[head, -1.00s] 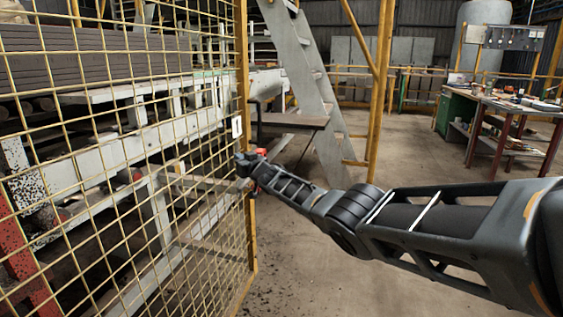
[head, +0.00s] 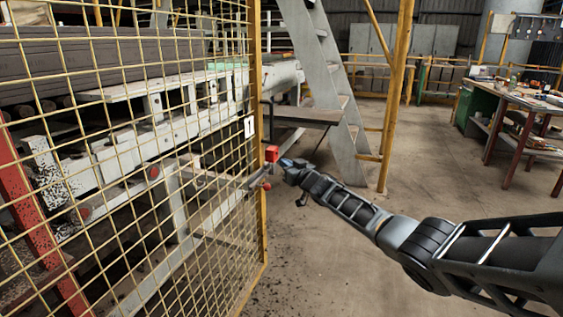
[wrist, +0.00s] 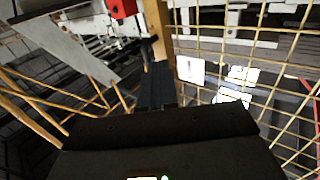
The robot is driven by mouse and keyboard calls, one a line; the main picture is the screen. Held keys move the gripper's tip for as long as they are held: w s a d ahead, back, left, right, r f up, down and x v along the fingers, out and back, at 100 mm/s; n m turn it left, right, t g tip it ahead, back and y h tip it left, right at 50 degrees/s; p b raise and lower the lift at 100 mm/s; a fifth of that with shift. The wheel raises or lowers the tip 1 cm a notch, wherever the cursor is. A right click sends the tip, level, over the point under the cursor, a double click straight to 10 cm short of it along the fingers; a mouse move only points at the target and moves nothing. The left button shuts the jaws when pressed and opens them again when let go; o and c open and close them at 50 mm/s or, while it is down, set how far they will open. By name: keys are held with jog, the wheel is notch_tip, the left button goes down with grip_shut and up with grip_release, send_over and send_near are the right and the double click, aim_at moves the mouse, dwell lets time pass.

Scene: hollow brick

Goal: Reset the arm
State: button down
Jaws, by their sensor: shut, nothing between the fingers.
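My gripper (head: 285,162) is at the end of my outstretched arm, just right of the yellow mesh panel's edge post. In the wrist view its dark fingers (wrist: 157,84) are together with nothing between them. A red box (head: 271,153) with a grey bar and handle (head: 258,178) is on the edge post, close to the fingertips in the head view. I cannot tell whether they touch. The red box also shows at the top of the wrist view (wrist: 123,8).
The yellow mesh panel (head: 150,200) fills the left, with white machinery (head: 130,150) behind it. A grey ladder (head: 330,90) and yellow post (head: 397,100) stand beyond my gripper. A cluttered workbench (head: 525,100) is at right. Concrete floor (head: 440,165) between is clear.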

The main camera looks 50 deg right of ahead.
jog(key=shift+s, duration=0.15)
